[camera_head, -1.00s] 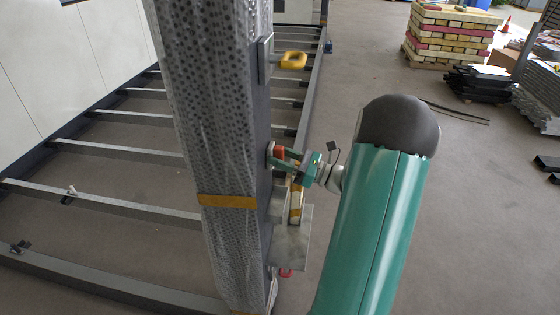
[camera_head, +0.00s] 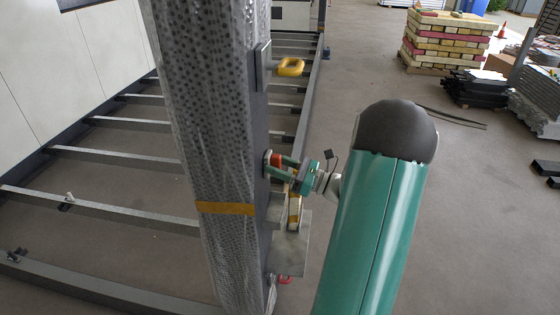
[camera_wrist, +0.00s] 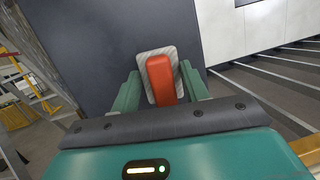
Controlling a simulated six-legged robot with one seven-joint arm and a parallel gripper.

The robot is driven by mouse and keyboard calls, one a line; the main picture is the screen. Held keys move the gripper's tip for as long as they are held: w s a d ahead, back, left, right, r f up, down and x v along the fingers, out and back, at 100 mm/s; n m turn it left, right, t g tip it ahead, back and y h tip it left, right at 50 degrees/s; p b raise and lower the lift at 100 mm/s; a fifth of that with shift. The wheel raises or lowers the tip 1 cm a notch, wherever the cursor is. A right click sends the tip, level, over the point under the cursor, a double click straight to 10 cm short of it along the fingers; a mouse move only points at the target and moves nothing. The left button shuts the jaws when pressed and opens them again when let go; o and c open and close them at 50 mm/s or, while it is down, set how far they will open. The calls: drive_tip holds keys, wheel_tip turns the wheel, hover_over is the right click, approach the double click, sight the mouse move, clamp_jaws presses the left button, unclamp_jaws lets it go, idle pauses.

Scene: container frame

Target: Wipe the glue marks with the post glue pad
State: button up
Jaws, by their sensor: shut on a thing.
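The glue pad has an orange-red handle (camera_wrist: 160,80) on a light grey plate in the wrist view. My gripper (camera_head: 284,167) is shut on this handle, with a green finger on each side. The pad (camera_head: 268,160) is at the dark right face of the wrapped post (camera_head: 215,120). It looks to be against that face, but I cannot tell whether it touches. The dark face (camera_wrist: 110,45) also fills much of the wrist view. I cannot make out any glue marks; the pad and my gripper hide part of the face.
Steel floor beams (camera_head: 120,158) lie left of the post.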

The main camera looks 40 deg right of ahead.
drive_tip(key=shift+s+a, duration=1.5)
drive_tip(key=shift+a, duration=0.3)
drive_tip(key=s+d, duration=0.3)
drive_tip(key=s, duration=0.1)
drive_tip(key=shift+s+d, duration=0.35)
drive_tip(key=shift+s, duration=0.05)
drive_tip(key=shift+s+d, duration=0.9)
drive_tip(key=shift+s, duration=0.25)
